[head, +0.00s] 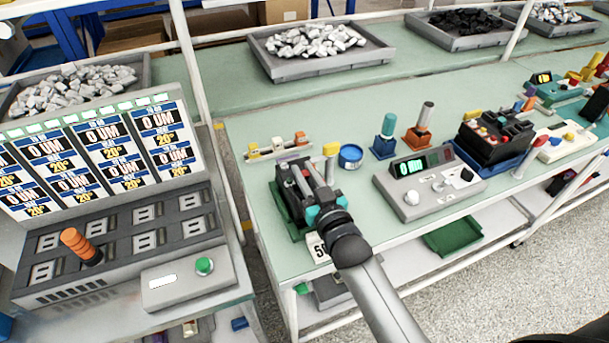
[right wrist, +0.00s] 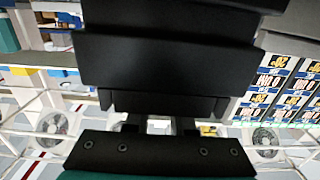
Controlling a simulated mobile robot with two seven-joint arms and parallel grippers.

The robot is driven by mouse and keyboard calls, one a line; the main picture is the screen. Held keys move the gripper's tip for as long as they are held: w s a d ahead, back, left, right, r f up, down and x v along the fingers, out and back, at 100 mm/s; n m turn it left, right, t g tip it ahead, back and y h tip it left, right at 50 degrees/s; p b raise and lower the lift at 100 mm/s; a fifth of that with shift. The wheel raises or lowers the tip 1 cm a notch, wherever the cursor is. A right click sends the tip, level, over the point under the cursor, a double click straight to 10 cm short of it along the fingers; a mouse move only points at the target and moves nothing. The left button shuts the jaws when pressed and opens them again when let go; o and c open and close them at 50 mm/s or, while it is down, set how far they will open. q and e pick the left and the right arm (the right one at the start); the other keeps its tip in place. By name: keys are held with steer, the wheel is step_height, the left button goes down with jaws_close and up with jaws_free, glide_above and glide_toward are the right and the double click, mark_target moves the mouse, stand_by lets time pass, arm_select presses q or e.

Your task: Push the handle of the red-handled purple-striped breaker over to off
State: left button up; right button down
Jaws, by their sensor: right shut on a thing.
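My right gripper (head: 318,190) reaches in from the bottom of the head view, low over a green tray (head: 281,213). It is shut on a dark breaker (head: 287,180) at the tray; small red parts show there. The jaws and arm cover part of the breaker, so I cannot make out a purple stripe or its handle's position. In the right wrist view the black jaws (right wrist: 155,124) fill the middle, and what lies between them is mostly hidden. My left gripper is not in view.
A yellow-topped post (head: 331,150) and a blue round tub (head: 350,156) stand close behind the gripper. A grey tester (head: 425,185) is to the right, with a blue tray (head: 490,160) beyond. A grey socket panel (head: 115,252) with an orange handle (head: 80,244) is at left.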

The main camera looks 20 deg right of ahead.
steer(key=c, duration=0.8)
jaws_free()
steer(key=shift+o, duration=0.2)
steer(key=s+p, duration=0.1)
steer(key=s, duration=1.4)
steer(key=shift+d+r, duration=0.15)
steer(key=shift+d, duration=0.1)
steer(key=shift+s, duration=0.1)
